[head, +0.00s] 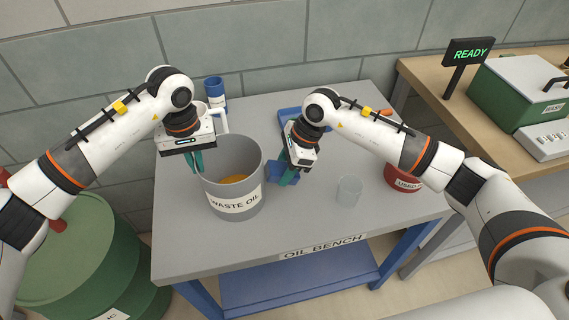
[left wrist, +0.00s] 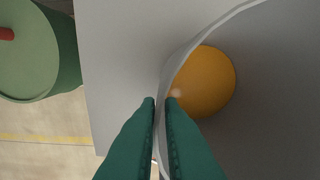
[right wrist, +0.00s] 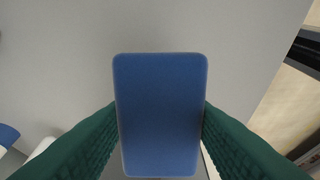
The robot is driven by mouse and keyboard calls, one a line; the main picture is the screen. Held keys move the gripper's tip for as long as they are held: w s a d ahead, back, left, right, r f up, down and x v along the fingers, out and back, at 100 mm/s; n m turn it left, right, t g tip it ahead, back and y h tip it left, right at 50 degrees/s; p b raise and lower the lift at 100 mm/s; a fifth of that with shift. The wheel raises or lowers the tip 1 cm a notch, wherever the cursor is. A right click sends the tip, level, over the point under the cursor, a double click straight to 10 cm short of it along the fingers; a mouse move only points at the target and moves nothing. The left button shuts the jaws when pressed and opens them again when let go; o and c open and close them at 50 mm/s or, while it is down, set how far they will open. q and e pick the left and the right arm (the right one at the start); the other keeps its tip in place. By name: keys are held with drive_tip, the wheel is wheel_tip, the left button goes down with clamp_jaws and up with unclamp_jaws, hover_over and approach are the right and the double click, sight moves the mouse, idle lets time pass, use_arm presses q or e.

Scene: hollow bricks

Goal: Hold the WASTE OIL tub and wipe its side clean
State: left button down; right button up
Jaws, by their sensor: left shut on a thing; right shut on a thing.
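The grey WASTE OIL tub (head: 236,203) stands upright on the bench, with its label facing front and orange-yellow oil (left wrist: 203,82) inside. My left gripper (head: 196,165) is shut on the tub's left rim; the left wrist view shows its green fingers (left wrist: 162,100) on either side of the wall. My right gripper (head: 287,178) is shut on a blue block-like wiper (right wrist: 160,115), held just right of the tub. In the head view the wiper (head: 280,170) is close to the tub's right side; I cannot tell whether they touch. No dirt shows on the visible side.
The grey OIL BENCH (head: 190,255) has free room in front. A clear beaker (head: 348,191) and a red USED container (head: 403,178) stand right. A blue tray (head: 291,115) and a blue-and-white bottle (head: 215,91) are behind. A green drum (head: 85,260) stands left.

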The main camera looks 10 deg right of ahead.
drive_tip(key=shift+f, duration=1.2)
drive_tip(key=shift+r, duration=3.2)
drive_tip(key=shift+f, duration=3.2)
drive_tip(key=shift+r, duration=3.2)
drive_tip(key=shift+f, duration=3.2)
drive_tip(key=shift+r, duration=2.5)
